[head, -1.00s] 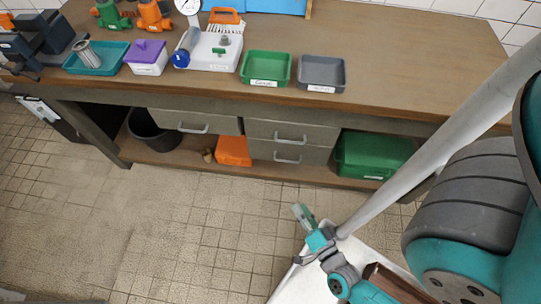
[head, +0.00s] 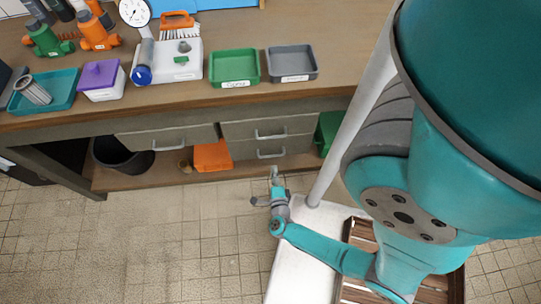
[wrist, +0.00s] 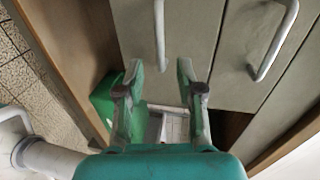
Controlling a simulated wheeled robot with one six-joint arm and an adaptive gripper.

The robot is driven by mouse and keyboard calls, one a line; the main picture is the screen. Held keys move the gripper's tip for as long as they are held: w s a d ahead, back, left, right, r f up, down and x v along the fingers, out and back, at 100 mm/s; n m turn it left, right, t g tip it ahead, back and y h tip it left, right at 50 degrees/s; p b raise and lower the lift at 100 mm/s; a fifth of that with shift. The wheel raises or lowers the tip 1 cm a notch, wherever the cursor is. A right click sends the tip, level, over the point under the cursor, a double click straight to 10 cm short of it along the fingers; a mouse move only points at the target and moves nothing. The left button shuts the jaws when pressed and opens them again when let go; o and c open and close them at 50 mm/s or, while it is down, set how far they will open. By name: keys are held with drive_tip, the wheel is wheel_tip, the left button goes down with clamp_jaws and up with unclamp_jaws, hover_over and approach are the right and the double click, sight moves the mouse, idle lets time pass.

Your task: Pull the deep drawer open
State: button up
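Two stacked grey drawer fronts sit under the bench: an upper one (head: 240,130) and a lower one (head: 240,151), each with a metal bar handle. Both look shut. I cannot tell for sure which is the deep drawer. My gripper (head: 270,184) is in front of and below them. In the wrist view, turned sideways, my gripper (wrist: 160,72) is open and empty. The lower handle (wrist: 160,35) lies ahead, roughly in line with the gap between the fingers, apart from them. The upper handle (wrist: 275,42) is off to the right.
A third drawer (head: 190,137) is further left. Trays and tools stand on the bench top (head: 340,70). Tiled floor is clear at left.

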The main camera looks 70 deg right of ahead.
sight(272, 156)
drive_tip(key=shift+x, duration=4.7)
clamp_jaws()
